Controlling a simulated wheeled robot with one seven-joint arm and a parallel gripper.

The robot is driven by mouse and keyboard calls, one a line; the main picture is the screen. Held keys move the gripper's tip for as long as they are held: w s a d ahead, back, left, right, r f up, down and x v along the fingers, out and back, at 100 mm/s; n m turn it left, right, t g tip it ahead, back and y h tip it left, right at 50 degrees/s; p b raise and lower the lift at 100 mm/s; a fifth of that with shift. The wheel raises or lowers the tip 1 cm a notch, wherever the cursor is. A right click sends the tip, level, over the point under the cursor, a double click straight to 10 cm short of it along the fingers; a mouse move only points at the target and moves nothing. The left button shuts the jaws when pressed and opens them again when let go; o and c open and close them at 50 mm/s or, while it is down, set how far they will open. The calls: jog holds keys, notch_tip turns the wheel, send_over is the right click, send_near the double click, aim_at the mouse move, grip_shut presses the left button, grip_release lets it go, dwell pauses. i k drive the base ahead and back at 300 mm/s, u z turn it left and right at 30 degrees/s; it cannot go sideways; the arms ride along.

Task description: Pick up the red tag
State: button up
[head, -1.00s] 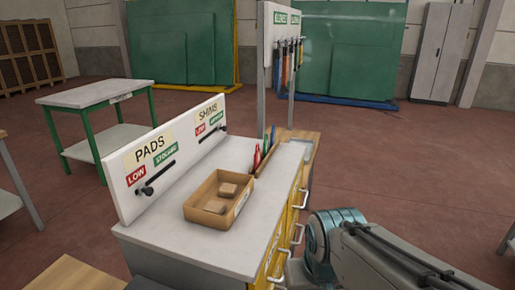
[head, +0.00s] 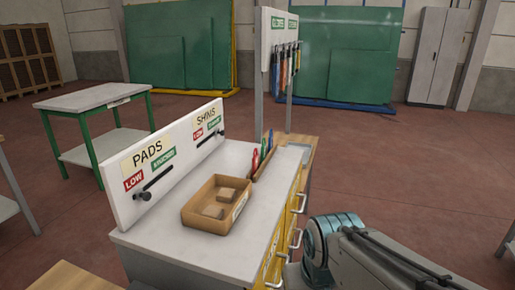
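No single thing can be made out for sure as the red tag. A red LOW label (head: 133,181) sits under PADS on the white board of the bench, beside a green label and a black slider. A smaller red LOW label (head: 198,134) sits under SHIMS. Slim red (head: 255,162), green and blue items stand upright in a narrow wooden holder behind the box; they are too small to identify. My arm is at the lower right, beside the bench's drawers. My gripper is outside the picture.
A cardboard box (head: 209,230) with brown blocks inside stands on the bench top (head: 165,245). Yellow drawers with handles face right. A tool stand (head: 268,50) rises behind. A green-legged table (head: 92,97) is at left. Floor at right is open.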

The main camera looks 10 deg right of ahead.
aim_at(255, 160)
jog(key=k, duration=0.5)
jog(key=z, duration=1.15)
jog(key=i, duration=2.7)
jog(key=u, duration=2.6)
